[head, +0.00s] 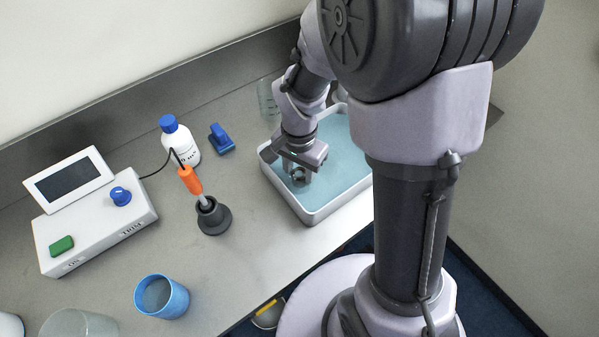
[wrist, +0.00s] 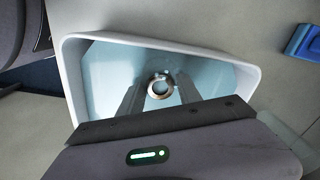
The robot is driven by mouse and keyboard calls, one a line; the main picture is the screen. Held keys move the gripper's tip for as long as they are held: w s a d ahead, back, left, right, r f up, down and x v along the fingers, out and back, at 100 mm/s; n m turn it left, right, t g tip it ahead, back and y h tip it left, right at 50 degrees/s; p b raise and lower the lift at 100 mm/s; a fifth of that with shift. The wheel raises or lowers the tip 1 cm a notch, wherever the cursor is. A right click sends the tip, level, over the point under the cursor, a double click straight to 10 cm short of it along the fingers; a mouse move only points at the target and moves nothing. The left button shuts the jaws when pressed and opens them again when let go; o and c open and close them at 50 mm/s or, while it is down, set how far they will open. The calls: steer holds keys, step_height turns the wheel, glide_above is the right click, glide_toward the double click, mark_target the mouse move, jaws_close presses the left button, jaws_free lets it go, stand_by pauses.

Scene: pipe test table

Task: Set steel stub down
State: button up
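The steel stub (wrist: 160,87) is a short grey metal ring, seen end-on between my two fingers in the wrist view. In the head view the stub (head: 299,179) is just under my gripper (head: 296,169), inside the white tray. My gripper (wrist: 161,84) points down into the tray, its fingers on both sides of the stub and about the stub's width apart. They appear closed on it. The white tray (head: 309,218) has a pale blue inside and also shows in the wrist view (wrist: 160,38). Whether the stub touches the tray's floor is hard to tell.
Left of the tray are an orange-handled tool (head: 190,180) in a dark stand, a white bottle (head: 184,145) with a blue cap, a blue object (head: 221,139), a control box (head: 95,228) and a blue cup (head: 163,298). A clear beaker (head: 267,98) stands behind the tray.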

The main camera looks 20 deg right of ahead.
steer(key=shift+o, duration=0.8)
steer(key=shift+r, duration=0.1)
step_height(320, 180, up, 12)
steer(key=p, duration=0.5)
step_height(320, 180, up, 9)
steer(key=n+t+y, duration=0.1)
steer(key=n+t, duration=0.1)
steer(key=t, duration=0.1)
glide_above(299, 173)
steer(key=s+a, duration=0.1)
steer(key=s, duration=0.4)
steer(key=s+a+r+n+t+y, duration=0.1)
steer(key=s+a+r+n+t, duration=0.1)
steer(key=s, duration=0.5)
step_height(299, 173, up, 2)
steer(key=shift+s+r+n+t, duration=0.25)
steer(key=shift+s+n+t, duration=0.15)
steer(key=shift+n, duration=0.4)
steer(key=shift+a+f, duration=0.1)
